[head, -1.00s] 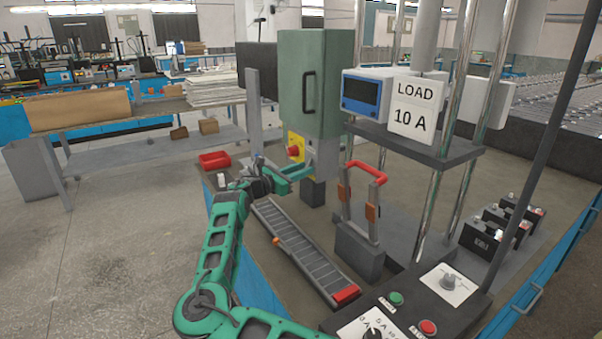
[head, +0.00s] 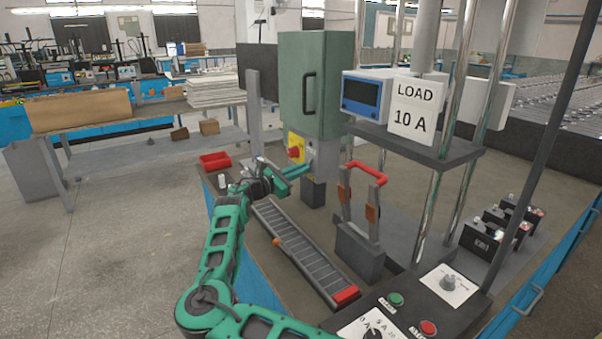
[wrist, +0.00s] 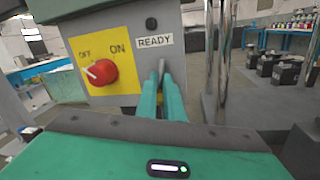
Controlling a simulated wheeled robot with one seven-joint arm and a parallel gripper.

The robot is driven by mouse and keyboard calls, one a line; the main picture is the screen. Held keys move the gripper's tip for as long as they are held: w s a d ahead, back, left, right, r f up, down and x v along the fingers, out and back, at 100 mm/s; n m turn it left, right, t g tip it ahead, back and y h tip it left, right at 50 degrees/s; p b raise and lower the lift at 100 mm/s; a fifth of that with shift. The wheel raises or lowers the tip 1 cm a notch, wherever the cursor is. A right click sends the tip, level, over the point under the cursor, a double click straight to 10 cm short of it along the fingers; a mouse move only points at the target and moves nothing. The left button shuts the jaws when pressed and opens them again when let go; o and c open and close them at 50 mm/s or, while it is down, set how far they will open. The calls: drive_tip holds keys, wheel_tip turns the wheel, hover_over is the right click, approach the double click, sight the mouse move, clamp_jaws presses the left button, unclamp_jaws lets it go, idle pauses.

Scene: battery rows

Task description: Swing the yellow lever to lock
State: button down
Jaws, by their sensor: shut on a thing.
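In the wrist view my gripper (wrist: 162,76) is shut, its two teal fingers pointing ahead just below the READY label. A small yellow bit of the yellow lever (wrist: 159,98) shows between the fingers; the rest of it is hidden. In the head view my gripper (head: 303,170) is at the lower front of the green cabinet (head: 315,85), and the lever cannot be made out there. Left of the fingers in the wrist view is a yellow plate (wrist: 124,83) with a red knob (wrist: 101,73), its white mark towards OFF.
A slotted grey rail (head: 300,255) with a red end lies below the arm. A grey block with a red handle (head: 367,172) stands right of the gripper. A red tray (head: 214,160) is at left. Several black batteries (head: 487,237) stand at right.

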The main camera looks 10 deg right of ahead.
drive_tip(key=w+m, duration=0.1)
drive_tip(key=m, duration=0.3)
drive_tip(key=w+m+h, duration=0.1)
drive_tip(key=m, duration=0.3)
drive_tip(key=a+m+g+h, duration=0.1)
drive_tip(key=m, duration=0.3)
drive_tip(key=shift+w+r, duration=0.4)
drive_tip(key=shift+a+r+m, duration=0.1)
drive_tip(key=shift+m, duration=0.3)
drive_tip(key=c, duration=2.1)
unclamp_jaws()
drive_tip(key=shift+o, duration=1)
drive_tip(key=shift+w, duration=0.15)
drive_tip(key=v, duration=1)
drive_tip(key=shift+a+f, duration=0.2)
drive_tip(key=shift+a, duration=0.2)
